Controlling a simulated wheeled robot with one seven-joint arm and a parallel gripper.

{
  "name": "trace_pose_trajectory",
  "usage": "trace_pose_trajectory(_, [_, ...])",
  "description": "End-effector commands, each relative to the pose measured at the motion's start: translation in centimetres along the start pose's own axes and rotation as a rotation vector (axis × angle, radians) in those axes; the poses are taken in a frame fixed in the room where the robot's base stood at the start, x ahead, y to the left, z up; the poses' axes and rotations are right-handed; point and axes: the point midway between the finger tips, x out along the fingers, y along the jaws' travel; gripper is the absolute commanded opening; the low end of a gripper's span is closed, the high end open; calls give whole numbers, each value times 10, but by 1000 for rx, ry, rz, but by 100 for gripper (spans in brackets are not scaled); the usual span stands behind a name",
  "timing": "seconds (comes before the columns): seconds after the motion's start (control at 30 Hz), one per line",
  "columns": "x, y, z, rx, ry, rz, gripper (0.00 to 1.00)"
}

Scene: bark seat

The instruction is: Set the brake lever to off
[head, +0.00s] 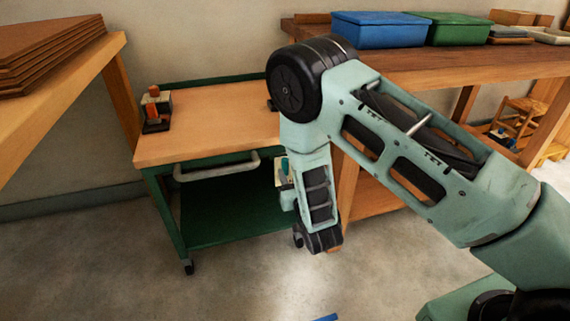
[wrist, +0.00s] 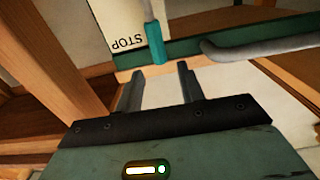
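The brake lever (wrist: 156,43) shows in the wrist view as a thin grey rod with a teal grip. It stands in front of a white plate (wrist: 118,18) with the word STOP, upside down in this view. In the head view the teal grip (head: 285,164) and a little of the plate show beside my arm, at the cart's right side. My gripper (wrist: 159,72) is open and empty. Its fingertips are just short of the teal grip, which lines up with the gap between them. In the head view I cannot make out the fingers. Any off marking is out of sight.
The green cart (head: 210,245) has a wooden top (head: 205,125), a grey handle (head: 215,170) and a small red-and-black tool (head: 155,108) on it. A wooden workbench (head: 430,68) with blue (head: 378,29) and green bins (head: 458,29) stands at right. The floor in front is mostly clear.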

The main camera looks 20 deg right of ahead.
Motion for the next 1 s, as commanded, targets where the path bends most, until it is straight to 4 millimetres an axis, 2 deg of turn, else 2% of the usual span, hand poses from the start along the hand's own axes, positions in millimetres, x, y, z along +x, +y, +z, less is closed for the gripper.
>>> trace_pose_trajectory(0.1, [25, 0, 1, 0, 4, 0, 39])
trace_pose_trajectory(0.3, [54, 0, 1, 0, 2, 0, 39])
trace_pose_trajectory(0.5, [66, 0, 0, -2, 0, 0, 39])
trace_pose_trajectory(0.77, [67, 0, 0, -1, -1, 0, 39])
trace_pose_trajectory(0.8, [67, 0, 0, -1, -1, 0, 33])
trace_pose_trajectory(0.9, [67, 0, 0, -1, -1, 0, 5])
trace_pose_trajectory(0.93, [67, 0, 0, -1, -1, 0, 0])
trace_pose_trajectory(1.0, [67, 0, 0, -1, -1, 0, 0])
